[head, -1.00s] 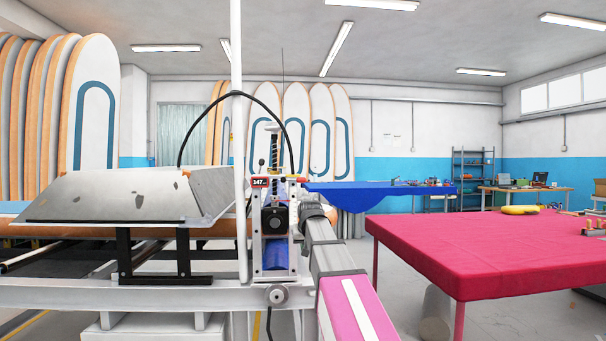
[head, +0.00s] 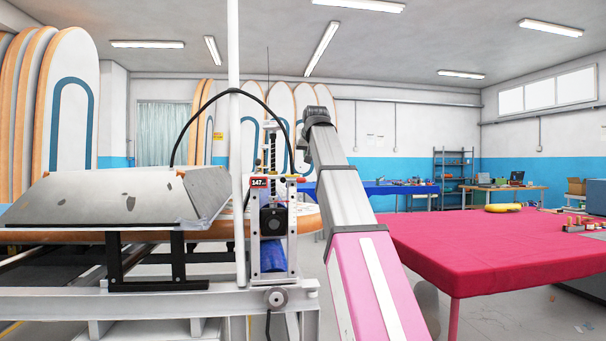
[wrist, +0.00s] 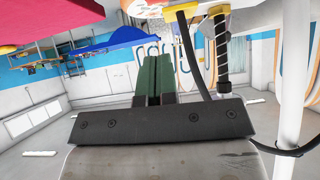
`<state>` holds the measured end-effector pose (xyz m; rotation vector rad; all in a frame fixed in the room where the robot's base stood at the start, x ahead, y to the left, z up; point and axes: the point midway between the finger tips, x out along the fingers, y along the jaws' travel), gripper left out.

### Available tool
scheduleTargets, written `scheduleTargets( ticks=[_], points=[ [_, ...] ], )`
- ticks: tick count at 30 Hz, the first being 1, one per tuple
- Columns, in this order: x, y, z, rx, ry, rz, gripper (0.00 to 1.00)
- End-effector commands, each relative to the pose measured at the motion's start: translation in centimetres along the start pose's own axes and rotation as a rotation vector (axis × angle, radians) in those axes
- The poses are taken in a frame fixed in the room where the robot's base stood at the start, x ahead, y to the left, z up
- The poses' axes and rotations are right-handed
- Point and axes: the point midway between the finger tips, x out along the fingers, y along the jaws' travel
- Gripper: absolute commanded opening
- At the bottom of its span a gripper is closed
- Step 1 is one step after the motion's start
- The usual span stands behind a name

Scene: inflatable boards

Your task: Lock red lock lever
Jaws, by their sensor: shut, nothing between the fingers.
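I cannot make out a red lock lever in either view. The machine post (head: 291,235) stands in the middle of the head view, with a red display reading 147 (head: 259,183), a threaded spindle (head: 272,150) and a round knob (head: 277,297) low down. Its spindle also shows upside down in the wrist view (wrist: 222,50). My gripper (wrist: 153,62) shows in the wrist view as two green fingers pressed together, with nothing between them. In the head view my arm rises right of the machine, and the fingers cannot be made out there.
A white pole (head: 235,130) and a black cable (head: 190,125) stand close left of the spindle. A grey slanted metal cover (head: 110,195) lies left. Boards (head: 60,110) lean at the back left.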

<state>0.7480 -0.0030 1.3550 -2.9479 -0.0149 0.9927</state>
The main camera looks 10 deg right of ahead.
Motion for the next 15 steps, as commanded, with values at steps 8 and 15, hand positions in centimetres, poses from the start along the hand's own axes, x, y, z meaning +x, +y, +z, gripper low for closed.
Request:
scheduleTargets(
  ticks=[8,15],
  points=[
    [-1.9,-0.1,-1.6,0.000,0.022,-0.001,0.00],
    [-1.8,-0.1,-1.5,0.000,0.022,-0.001,0.00]
  ],
)
